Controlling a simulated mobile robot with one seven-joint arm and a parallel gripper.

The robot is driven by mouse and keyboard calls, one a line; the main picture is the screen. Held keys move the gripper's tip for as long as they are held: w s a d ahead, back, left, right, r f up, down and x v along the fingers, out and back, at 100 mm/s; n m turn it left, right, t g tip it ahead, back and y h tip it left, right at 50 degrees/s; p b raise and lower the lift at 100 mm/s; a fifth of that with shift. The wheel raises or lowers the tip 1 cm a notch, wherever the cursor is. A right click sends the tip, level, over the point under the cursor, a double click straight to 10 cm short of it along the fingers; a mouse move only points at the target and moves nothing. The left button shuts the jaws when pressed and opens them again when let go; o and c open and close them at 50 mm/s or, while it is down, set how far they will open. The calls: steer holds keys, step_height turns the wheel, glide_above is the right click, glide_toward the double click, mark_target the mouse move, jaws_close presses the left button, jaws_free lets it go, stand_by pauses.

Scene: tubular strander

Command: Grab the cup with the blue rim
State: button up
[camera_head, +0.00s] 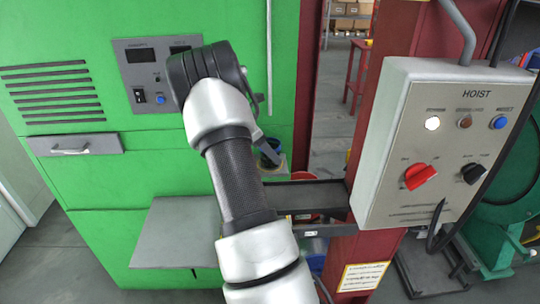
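A cup with a blue rim (277,145) shows in the head view, just right of my arm and in front of the green cabinet's right edge. It is small, and my arm hides part of it. My gripper (268,152) reaches down at the cup, with a grey finger overlapping it. The fingertips are too small and covered to show whether they are open or shut, or whether they touch the cup.
A dark tray shelf (318,194) lies below and right of the cup, beside a red post (340,262). The grey hoist control box (385,190) stands to the right. A grey shelf (165,235) juts from the green cabinet (130,180) on the left.

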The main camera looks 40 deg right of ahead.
steer(key=shift+d+f, duration=0.3)
steer(key=shift+f, duration=0.2)
steer(key=shift+r, duration=0.1)
steer(key=c, duration=1)
steer(key=shift+r, duration=0.1)
